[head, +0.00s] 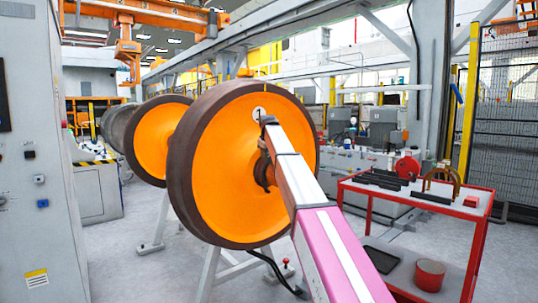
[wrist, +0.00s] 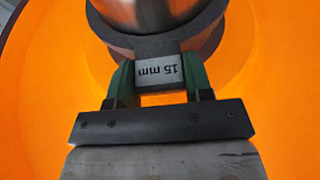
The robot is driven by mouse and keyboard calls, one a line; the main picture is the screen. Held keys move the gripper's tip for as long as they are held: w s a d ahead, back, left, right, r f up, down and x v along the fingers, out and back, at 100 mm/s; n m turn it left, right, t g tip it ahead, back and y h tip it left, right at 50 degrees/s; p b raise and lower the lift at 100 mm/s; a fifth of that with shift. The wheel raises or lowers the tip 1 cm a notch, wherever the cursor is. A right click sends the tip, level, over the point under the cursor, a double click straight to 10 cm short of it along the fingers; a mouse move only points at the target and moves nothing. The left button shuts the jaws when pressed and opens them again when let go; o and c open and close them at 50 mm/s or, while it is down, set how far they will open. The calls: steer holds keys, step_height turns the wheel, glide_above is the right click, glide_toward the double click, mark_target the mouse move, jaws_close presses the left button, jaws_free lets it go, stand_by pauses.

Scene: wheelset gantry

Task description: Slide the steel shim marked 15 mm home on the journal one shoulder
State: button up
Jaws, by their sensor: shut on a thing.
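The steel shim (wrist: 160,73), marked "15 mm" upside down in the wrist view, is a small grey block. My gripper (wrist: 159,64) has its green fingers shut on the shim, one on each side. Beyond it is the round metal journal (wrist: 145,12) with a darker shoulder ring (wrist: 205,35) around it. The shim's far edge lies close against the ring's underside in the picture; I cannot tell whether it touches or is seated. In the head view the journal (head: 263,172) sticks out of the orange wheel (head: 228,165), partly behind my arm. The shim is hidden there.
A second wheel (head: 162,140) stands behind on the left. A grey cabinet (head: 38,190) fills the left edge. A red-framed table (head: 440,198) on the right holds dark bars, a red disc and bronze rings. A stand leg (head: 208,272) and black hose (head: 270,265) lie below the wheel.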

steer(key=shift+w+a, duration=0.2)
steer(key=shift+w, duration=0.05)
steer(key=o, duration=1)
steer(key=shift+o, duration=0.2)
steer(key=shift+s, duration=0.1)
steer(key=v, duration=1)
steer(key=shift+s+r, duration=0.15)
steer(key=shift+r, duration=0.2)
